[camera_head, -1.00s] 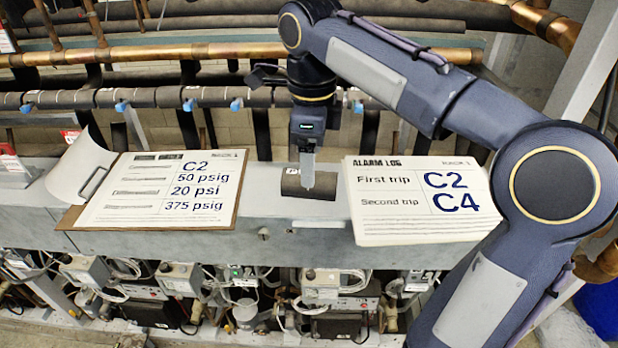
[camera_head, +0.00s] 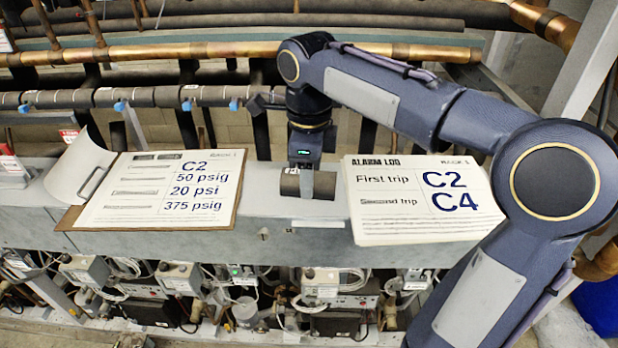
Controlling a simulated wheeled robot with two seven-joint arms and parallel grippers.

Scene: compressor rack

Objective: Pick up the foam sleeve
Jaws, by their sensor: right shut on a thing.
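The foam sleeve (camera_head: 324,187) is a short dark brown-grey cylinder lying on its side on the grey beam, between the two paper sheets. My right gripper (camera_head: 306,184) points straight down over it and is shut on it near its middle. The fingers hide part of the sleeve. I cannot tell any gap between the sleeve and the beam. My left gripper is not in view.
A clipboard sheet (camera_head: 160,190) lies left of the sleeve and an alarm log pad (camera_head: 415,198) lies right of it. The grey beam (camera_head: 200,241) has compressor gear below. Copper and dark insulated pipes (camera_head: 150,97) run behind.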

